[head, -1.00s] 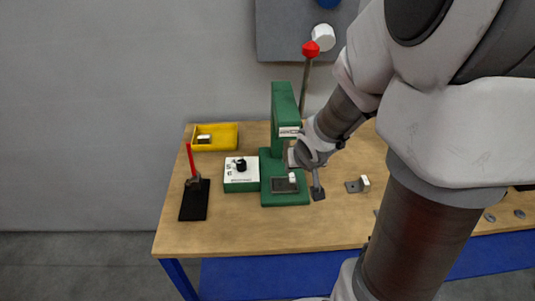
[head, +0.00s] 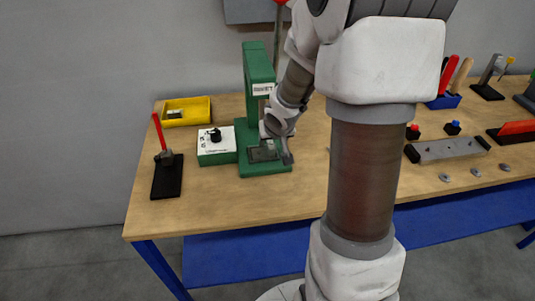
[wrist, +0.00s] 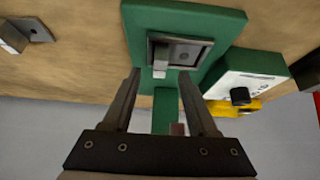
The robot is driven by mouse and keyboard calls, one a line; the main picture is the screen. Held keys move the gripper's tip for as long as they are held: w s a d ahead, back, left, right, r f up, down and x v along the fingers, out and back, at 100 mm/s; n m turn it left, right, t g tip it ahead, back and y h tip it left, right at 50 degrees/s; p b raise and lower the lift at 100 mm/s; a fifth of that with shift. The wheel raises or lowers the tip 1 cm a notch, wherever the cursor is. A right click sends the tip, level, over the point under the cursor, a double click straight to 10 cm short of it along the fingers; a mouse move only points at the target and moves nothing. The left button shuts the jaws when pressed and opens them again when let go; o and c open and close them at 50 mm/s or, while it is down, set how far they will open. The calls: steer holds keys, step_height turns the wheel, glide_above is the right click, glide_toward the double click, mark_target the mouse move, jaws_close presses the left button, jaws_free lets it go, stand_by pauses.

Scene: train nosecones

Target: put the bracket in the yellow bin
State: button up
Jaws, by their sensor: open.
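The yellow bin (head: 205,111) stands at the back left of the bench in the head view, with a small light piece in it. In the wrist view its edge (wrist: 236,107) shows behind the control box. A grey metal bracket (wrist: 185,53) with an upright tab sits on the green press base (wrist: 215,20). My gripper (wrist: 160,76) is open and empty, with the tab in line between its fingertips; I cannot tell the height gap. In the head view my gripper (head: 287,154) is at the right edge of the press base. A second bracket (wrist: 30,33) lies on the bench.
The green press column (head: 257,75) rises behind the base. The white-topped control box (head: 216,145) stands left of it. A red-handled tool on a black base (head: 167,176) is further left. Tools and a grey fixture plate (head: 447,149) are at right. The front bench is clear.

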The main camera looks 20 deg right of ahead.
mark_target(263, 150)
steer(key=x, duration=0.3)
steer(key=shift+b, duration=0.4)
steer(key=shift+r, duration=0.1)
jaws_close()
